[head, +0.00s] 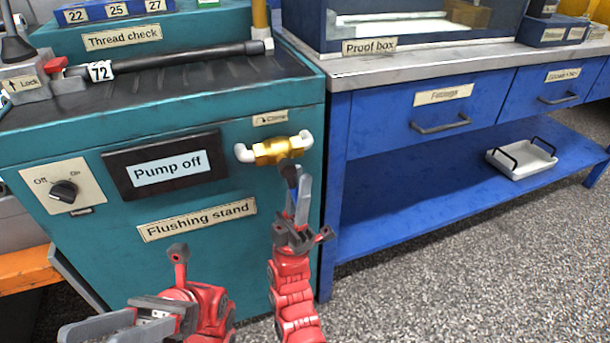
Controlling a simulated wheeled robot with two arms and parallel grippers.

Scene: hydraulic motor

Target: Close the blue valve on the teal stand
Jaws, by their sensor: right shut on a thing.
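The teal stand (110,240), labelled "Flushing stand", fills the left of the head view. On the right of its front is the brass valve (276,150) with a white pipe elbow at each side. Its blue handle (289,172) points down, below the brass body. My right gripper (302,192) is shut on the blue handle from below; its fingers hide part of the handle. My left gripper (110,325) is low at the bottom left, in front of the stand and away from the valve. I cannot tell whether its fingers are apart.
A "Pump off" display (168,165) and a black knob (64,191) are on the stand's front. A small arrowed label (270,118) sits above the valve. A blue bench (400,150) stands close on the right, with a white tray (523,158) on its lower shelf.

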